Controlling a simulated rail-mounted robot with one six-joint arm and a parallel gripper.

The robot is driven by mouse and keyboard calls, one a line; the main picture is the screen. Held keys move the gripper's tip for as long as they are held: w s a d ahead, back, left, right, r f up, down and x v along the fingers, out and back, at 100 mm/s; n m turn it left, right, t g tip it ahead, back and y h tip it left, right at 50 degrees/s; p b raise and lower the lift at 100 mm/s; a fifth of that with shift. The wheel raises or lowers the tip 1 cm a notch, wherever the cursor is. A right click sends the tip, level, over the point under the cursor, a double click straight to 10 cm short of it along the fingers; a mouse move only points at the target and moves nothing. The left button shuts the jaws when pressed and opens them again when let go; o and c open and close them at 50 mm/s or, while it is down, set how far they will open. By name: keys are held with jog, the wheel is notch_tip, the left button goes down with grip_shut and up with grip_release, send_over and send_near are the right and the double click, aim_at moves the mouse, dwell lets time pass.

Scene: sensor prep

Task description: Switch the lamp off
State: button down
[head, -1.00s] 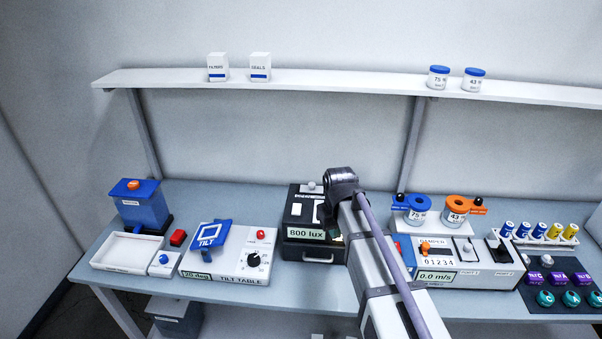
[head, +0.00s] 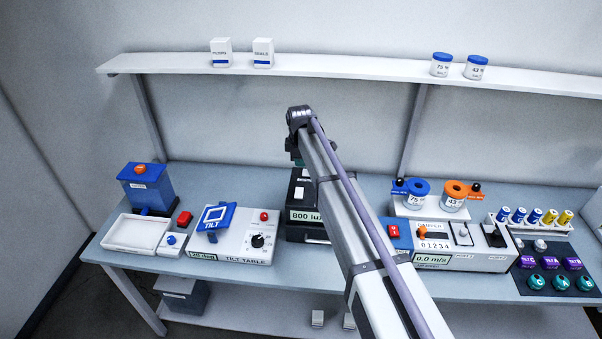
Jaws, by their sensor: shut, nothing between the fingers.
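A black lamp box (head: 294,231) stands in the middle of the bench. Its display (head: 305,216) reads 800 lux. My raised arm crosses in front of the box and covers its right part. A light patch shows on the front of the box, but the switch and its position are too small and too covered to tell. My gripper is not visible; my own arm hides whatever lies behind its upper joint.
Left of the box is the tilt table (head: 258,250) with a knob and red button. Right is the damper unit (head: 470,258) reading 0.0 m/s. A shelf (head: 350,67) with white boxes and jars runs above. A white tray (head: 137,247) sits far left.

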aim_at(302, 190)
jog(key=f+b, duration=0.4)
jog(key=w+f+b, duration=0.1)
jog(key=f+b, duration=0.3)
jog(key=w+f+b, duration=0.1)
jog(key=f+b, duration=0.3)
jog(key=f, duration=0.1)
jog(key=shift+f, duration=0.1)
